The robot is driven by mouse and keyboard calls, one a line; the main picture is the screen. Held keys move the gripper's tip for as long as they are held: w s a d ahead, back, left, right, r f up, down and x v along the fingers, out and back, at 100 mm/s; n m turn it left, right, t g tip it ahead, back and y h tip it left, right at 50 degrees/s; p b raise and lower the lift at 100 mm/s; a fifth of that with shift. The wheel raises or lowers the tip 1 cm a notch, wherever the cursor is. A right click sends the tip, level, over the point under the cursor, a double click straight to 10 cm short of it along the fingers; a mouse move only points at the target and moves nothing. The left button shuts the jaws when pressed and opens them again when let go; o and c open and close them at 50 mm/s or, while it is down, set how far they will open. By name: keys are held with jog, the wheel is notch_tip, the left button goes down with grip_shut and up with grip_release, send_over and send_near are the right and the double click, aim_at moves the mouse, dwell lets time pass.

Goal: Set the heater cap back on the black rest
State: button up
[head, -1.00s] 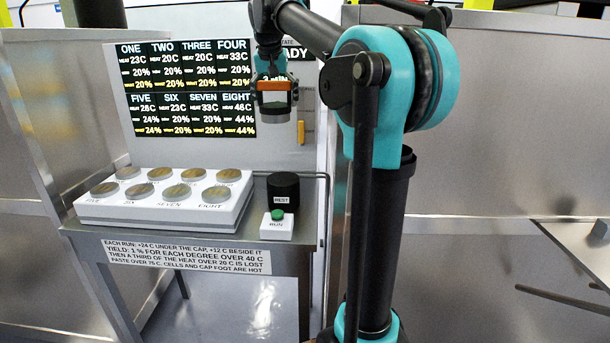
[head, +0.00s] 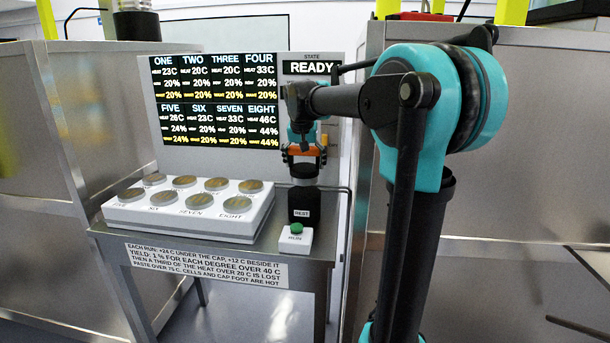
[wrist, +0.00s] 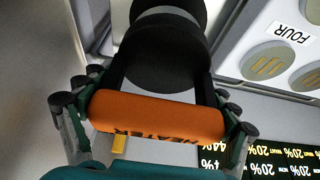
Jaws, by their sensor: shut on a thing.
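My gripper (head: 304,150) is shut on the heater cap's orange handle. In the wrist view the orange handle (wrist: 157,117) with its lettering lies across between my fingers. The heater cap (head: 304,170) hangs upright below it, with a black body and a grey foot. The black rest (head: 303,204), labelled REST, is directly beneath the cap. The cap's body shows in the wrist view (wrist: 165,62), with its grey foot and a black shape past it.
A white block (head: 187,220) with several round metal cells stands left of the rest. A white box with a green RUN button (head: 296,229) stands in front of the rest. The display (head: 217,98) is behind, and the state sign (head: 311,67) reads READY. A thin rail runs right of the rest.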

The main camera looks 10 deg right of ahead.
aim_at(304, 167)
jog(key=shift+f, duration=1.95)
jog(key=shift+f, duration=0.1)
jog(key=o, duration=1.6)
jog(key=shift+o, duration=0.2)
jog(key=v, duration=1.2)
